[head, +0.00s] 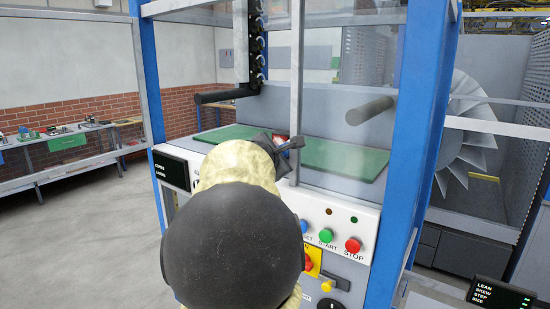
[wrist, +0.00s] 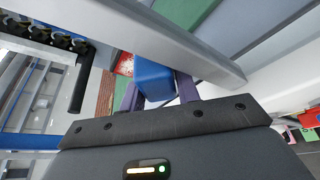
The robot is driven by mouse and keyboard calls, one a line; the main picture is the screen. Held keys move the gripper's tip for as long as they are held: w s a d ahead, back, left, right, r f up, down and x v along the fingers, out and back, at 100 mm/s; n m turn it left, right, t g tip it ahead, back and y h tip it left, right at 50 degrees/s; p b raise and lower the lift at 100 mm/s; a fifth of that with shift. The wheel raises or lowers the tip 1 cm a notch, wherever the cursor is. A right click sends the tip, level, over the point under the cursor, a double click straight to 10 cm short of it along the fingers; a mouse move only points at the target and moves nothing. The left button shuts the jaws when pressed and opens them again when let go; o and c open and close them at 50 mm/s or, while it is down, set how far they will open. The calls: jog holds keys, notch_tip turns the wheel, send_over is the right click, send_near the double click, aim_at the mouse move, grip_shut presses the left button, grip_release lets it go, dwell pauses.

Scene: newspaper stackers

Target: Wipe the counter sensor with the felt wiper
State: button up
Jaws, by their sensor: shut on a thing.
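My gripper (head: 285,146) is at the front opening of the stacker, above the front edge of the green mat, partly hidden behind my own arm in the head view. In the wrist view my gripper (wrist: 158,92) is shut on a blue block (wrist: 153,77), which looks like the felt wiper. A red and white thing (wrist: 124,66) shows just beside the block; I cannot tell whether it touches it. I cannot make out the counter sensor for certain in either view.
A grey upright post (head: 297,75) stands close by my gripper. The stacker's green mat (head: 345,157) lies behind it, with dark padded rods (head: 370,110) above. Below are the button panel (head: 340,228) and a dark display (head: 171,170). Blue frame posts (head: 412,120) bound the sides.

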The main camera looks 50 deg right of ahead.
jog(key=shift+r, duration=0.1)
dwell(0.5)
jog(key=shift+w, duration=0.2)
jog(key=shift+w+a+p, duration=0.15)
jog(key=shift+w+p, duration=0.15)
jog(key=shift+w, duration=1.25)
jog(key=shift+w+a+p, duration=0.1)
jog(key=shift+w+p, duration=0.5)
jog(key=shift+w, duration=1.15)
jog(key=shift+r+p, duration=0.35)
jog(key=shift+r, duration=0.1)
jog(key=shift+s+f, duration=0.1)
